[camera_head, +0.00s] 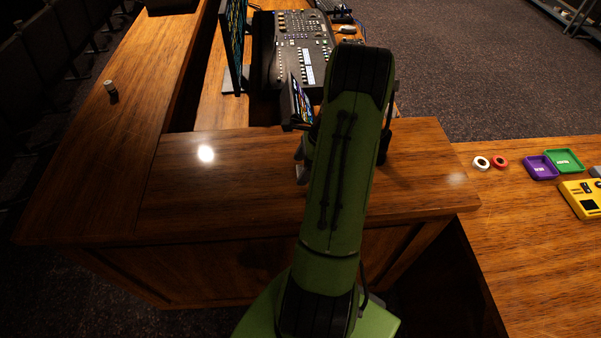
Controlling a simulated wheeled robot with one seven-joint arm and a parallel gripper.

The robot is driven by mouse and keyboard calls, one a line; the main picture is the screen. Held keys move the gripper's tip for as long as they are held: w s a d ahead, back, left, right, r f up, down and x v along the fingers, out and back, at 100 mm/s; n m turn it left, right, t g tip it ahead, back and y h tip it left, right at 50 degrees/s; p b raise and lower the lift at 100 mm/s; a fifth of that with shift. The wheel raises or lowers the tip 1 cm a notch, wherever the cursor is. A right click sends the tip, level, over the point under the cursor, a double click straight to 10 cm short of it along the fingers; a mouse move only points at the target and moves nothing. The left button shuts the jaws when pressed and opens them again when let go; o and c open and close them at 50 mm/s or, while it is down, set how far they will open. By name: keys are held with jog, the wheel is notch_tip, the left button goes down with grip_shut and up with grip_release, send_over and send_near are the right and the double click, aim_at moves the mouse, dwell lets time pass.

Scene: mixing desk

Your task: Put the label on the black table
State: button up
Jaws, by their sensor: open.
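My green arm (345,175) rises through the middle of the view and hides much of what lies behind it. A small grey part, which looks like my gripper (302,163), shows at the arm's left side above the wooden desk top. The rest of it is hidden, and I see nothing held. I cannot pick out a loose label with certainty. White label-like patches show on the purple tray (540,167) and the green tray (564,160) at right. A dark table-like structure (562,18) stands at the upper right; I cannot tell whether it is the black table.
A mixing console (302,52) and a monitor (234,45) stand behind my arm. White (481,163) and red (500,162) rolls and a yellow device (582,198) lie on the right desk. A small cylinder (111,90) stands at left. The near desk's left part is clear.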

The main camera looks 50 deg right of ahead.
aim_at(301, 171)
jog(key=shift+w+a+f, duration=0.1)
jog(key=shift+w+f, duration=0.05)
jog(key=shift+f, duration=0.3)
jog(key=c, duration=1.2)
notch_tip(301, 171, up, 10)
jog(key=p, duration=0.1)
